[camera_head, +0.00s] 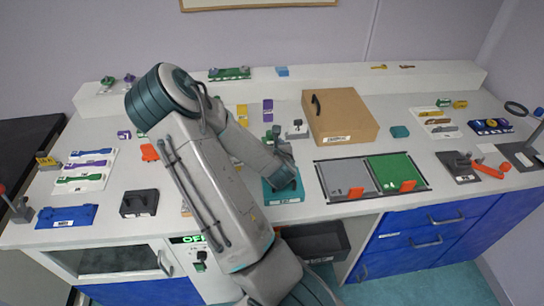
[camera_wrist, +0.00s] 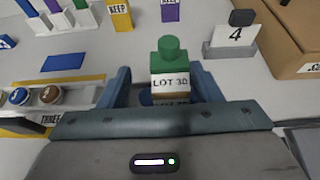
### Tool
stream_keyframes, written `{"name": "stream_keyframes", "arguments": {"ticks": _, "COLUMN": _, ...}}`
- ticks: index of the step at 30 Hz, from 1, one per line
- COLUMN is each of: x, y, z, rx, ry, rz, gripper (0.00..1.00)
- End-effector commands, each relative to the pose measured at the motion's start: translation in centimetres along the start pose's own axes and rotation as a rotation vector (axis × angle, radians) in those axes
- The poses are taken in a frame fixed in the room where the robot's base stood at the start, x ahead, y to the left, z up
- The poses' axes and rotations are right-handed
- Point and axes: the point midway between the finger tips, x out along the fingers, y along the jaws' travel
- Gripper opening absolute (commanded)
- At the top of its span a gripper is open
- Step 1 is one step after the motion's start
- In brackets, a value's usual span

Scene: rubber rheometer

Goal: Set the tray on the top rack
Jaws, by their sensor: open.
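My gripper (camera_wrist: 164,90) is open. Its two blue fingers stand on either side of a green-capped block (camera_wrist: 169,68) labelled "LOT 30" in the wrist view; I cannot tell whether they touch it. In the head view my gripper (camera_head: 281,172) is low over a teal base (camera_head: 284,193) at the counter's front, and my arm hides part of the counter. A tray-like holder (camera_wrist: 75,95) with round coloured pieces and a "THREE" label lies left of my gripper in the wrist view. The oven (camera_head: 115,261) at the lower left has its glass door shut; no rack inside is discernible.
A cardboard box (camera_head: 340,117) stands behind a grey and green panel (camera_head: 372,178) right of my gripper. A number 4 stand (camera_wrist: 234,40) is close by at the right. A raised ledge (camera_head: 350,86) runs along the back.

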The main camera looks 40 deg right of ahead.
Motion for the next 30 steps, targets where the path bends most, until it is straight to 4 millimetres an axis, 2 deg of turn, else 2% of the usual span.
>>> {"name": "stream_keyframes", "arguments": {"ticks": 3, "x": -0.1, "y": -0.7, "z": 0.0, "rx": 0.005, "ry": 0.000, "rz": -0.012, "gripper": 0.58}}
{"name": "stream_keyframes", "arguments": {"ticks": 4, "x": -0.1, "y": -0.9, "z": 0.0, "rx": 0.006, "ry": 0.000, "rz": -0.015, "gripper": 0.53}}
{"name": "stream_keyframes", "arguments": {"ticks": 9, "x": -0.1, "y": -1.3, "z": 0.0, "rx": 0.009, "ry": -0.001, "rz": -0.021, "gripper": 0.05}}
{"name": "stream_keyframes", "arguments": {"ticks": 10, "x": -0.1, "y": -1.3, "z": 0.0, "rx": 0.009, "ry": 0.000, "rz": -0.021, "gripper": 0.00}}
{"name": "stream_keyframes", "arguments": {"ticks": 22, "x": -0.2, "y": -1.0, "z": 0.5, "rx": 0.008, "ry": -0.002, "rz": -0.017, "gripper": 0.00}}
{"name": "stream_keyframes", "arguments": {"ticks": 30, "x": -1.2, "y": -0.9, "z": 2.9, "rx": 0.009, "ry": -0.005, "rz": -0.014, "gripper": 0.00}}
